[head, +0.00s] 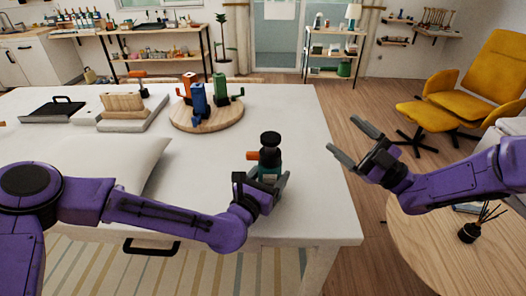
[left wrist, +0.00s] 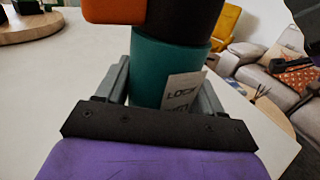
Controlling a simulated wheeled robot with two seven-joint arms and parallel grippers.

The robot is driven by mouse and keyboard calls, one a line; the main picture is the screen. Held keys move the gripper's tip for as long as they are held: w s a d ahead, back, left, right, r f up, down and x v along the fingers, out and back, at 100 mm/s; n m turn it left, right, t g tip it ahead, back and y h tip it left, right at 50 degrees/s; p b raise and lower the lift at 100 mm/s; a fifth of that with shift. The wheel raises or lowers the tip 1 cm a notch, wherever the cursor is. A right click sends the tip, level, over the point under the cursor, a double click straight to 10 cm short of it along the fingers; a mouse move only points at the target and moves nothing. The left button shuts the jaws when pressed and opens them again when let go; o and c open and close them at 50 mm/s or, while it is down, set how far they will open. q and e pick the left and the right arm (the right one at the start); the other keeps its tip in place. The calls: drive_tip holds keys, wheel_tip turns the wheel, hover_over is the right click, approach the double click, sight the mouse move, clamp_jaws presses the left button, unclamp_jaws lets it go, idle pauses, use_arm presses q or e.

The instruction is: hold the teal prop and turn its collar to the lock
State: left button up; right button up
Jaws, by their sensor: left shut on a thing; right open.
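The teal prop (left wrist: 160,68) stands upright on the white table, near its right front part. Its lower body is teal with a pale label reading LOCK (left wrist: 182,90). Above the teal is a dark collar (head: 269,157) with an orange lug (head: 253,156) pointing left in the head view, and a black knob (head: 270,138) on top. My left gripper (head: 268,184) is shut on the teal body, one finger on each side in the left wrist view. My right gripper (head: 350,142) is open and empty, to the right of the prop beyond the table's right edge.
A round wooden board (head: 208,118) with orange, blue and green props stands farther back on the white table (head: 200,200). A cushion (head: 115,160) lies at left. A round wooden side table (head: 425,240) with a reed diffuser (head: 469,232) is at lower right. Tabletop around the prop is clear.

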sight(265, 152)
drive_tip(key=a+f+m+g, duration=0.1)
drive_tip(key=a+g, duration=0.1)
drive_tip(key=a, duration=0.4)
drive_tip(key=a+f+m+g+h, duration=0.1)
drive_tip(key=a+f+g, duration=0.1)
drive_tip(key=a, duration=0.5)
drive_tip(key=a+f+m+g, duration=0.1)
drive_tip(key=a+g, duration=0.3)
drive_tip(key=a, duration=0.2)
drive_tip(key=shift+w+a+f+m+h, duration=0.15)
drive_tip(key=shift+a+f+m+h, duration=0.1)
drive_tip(key=shift+f+m+h, duration=0.1)
drive_tip(key=c, duration=1)
